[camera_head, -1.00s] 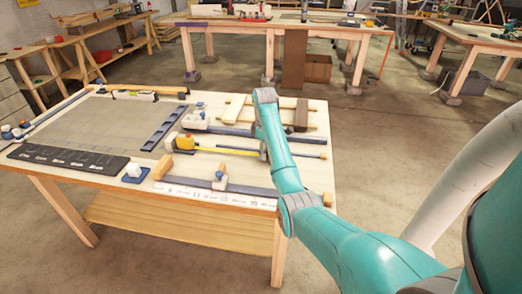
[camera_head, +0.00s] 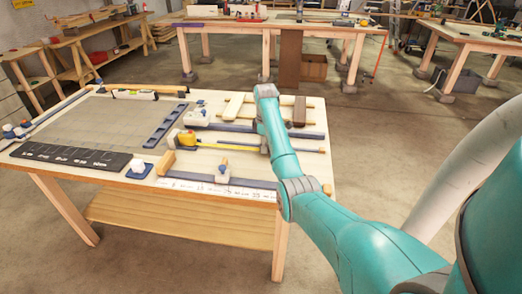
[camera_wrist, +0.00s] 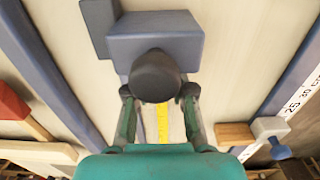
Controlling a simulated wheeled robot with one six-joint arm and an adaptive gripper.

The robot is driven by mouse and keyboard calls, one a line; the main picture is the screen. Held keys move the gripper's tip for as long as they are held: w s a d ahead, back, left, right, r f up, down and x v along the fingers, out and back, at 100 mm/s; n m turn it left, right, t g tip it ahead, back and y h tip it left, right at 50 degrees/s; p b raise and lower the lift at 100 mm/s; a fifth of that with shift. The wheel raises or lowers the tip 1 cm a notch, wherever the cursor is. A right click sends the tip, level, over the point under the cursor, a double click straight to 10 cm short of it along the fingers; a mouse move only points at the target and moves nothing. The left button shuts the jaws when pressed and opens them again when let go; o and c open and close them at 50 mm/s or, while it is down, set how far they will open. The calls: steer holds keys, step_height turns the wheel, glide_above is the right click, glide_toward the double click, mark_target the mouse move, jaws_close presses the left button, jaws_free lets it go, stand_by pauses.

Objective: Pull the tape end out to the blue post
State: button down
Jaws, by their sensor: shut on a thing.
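The yellow tape measure (camera_head: 187,139) lies on the workbench in the head view. Its yellow tape (camera_head: 222,147) runs right from it and passes behind my arm. In the wrist view the tape (camera_wrist: 163,120) runs up between my fingers. My gripper (camera_wrist: 158,92) is shut at the tape's end, its fingertips on either side of a dark round knob (camera_wrist: 155,76). A blue-grey block (camera_wrist: 155,38) stands just beyond the knob; I cannot tell if it is the blue post.
A long blue bar (camera_wrist: 45,70) lies to the left of my gripper in the wrist view, and another (camera_wrist: 292,72) to the right. A white printed scale (camera_head: 180,186) runs along the bench front. Wooden laths (camera_head: 234,106) lie at the back.

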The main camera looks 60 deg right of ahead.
steer(key=shift+s+d, duration=0.15)
steer(key=shift+s, duration=0.05)
steer(key=c, duration=1)
jaws_free()
steer(key=shift+o, duration=0.2)
